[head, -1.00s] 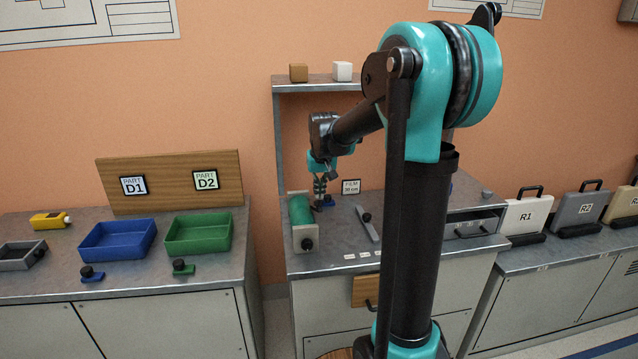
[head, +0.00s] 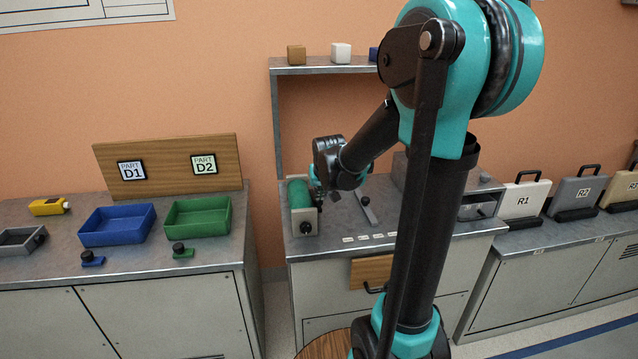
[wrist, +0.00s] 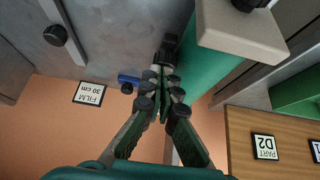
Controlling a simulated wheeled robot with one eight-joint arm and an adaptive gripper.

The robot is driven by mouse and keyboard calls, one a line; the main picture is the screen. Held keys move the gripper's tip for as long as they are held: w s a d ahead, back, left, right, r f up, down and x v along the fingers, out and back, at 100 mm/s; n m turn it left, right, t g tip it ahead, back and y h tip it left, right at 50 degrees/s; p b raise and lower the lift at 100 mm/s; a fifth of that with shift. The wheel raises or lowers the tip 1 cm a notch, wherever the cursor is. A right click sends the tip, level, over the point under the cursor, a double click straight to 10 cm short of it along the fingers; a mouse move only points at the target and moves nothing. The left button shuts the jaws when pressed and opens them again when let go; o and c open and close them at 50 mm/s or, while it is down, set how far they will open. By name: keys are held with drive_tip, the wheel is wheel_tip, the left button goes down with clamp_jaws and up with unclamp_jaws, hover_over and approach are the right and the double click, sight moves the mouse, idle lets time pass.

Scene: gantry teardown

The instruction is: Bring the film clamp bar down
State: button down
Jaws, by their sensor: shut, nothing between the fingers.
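A light grey bar with a black knob (head: 366,208) lies on the middle bench, right of the green film roll (head: 300,194); I take it to be the film clamp bar, though I cannot be sure. In the wrist view the bar (wrist: 67,40) is at the upper left, and the roll (wrist: 205,75) is right of my gripper. My gripper (wrist: 166,62) is shut and empty, close beside the roll; I cannot tell whether they touch. In the head view my gripper (head: 318,196) is partly hidden by my wrist. The bar is clear of my fingers.
A small blue piece (wrist: 128,80) lies near my fingertips, with the film sign (wrist: 89,93) beyond it. The roll's grey end bracket (head: 305,222) stands at the bench's left. A shelf (head: 325,65) with small blocks is above. Green (head: 198,218) and blue (head: 117,225) trays are left.

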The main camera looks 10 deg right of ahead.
sight(321, 211)
drive_tip(key=shift+s+f, duration=0.3)
drive_tip(key=shift+f, duration=0.45)
drive_tip(key=shift+s+f, duration=0.35)
drive_tip(key=shift+f, duration=0.45)
drive_tip(key=shift+s+f, duration=0.3)
drive_tip(key=shift+f, duration=0.45)
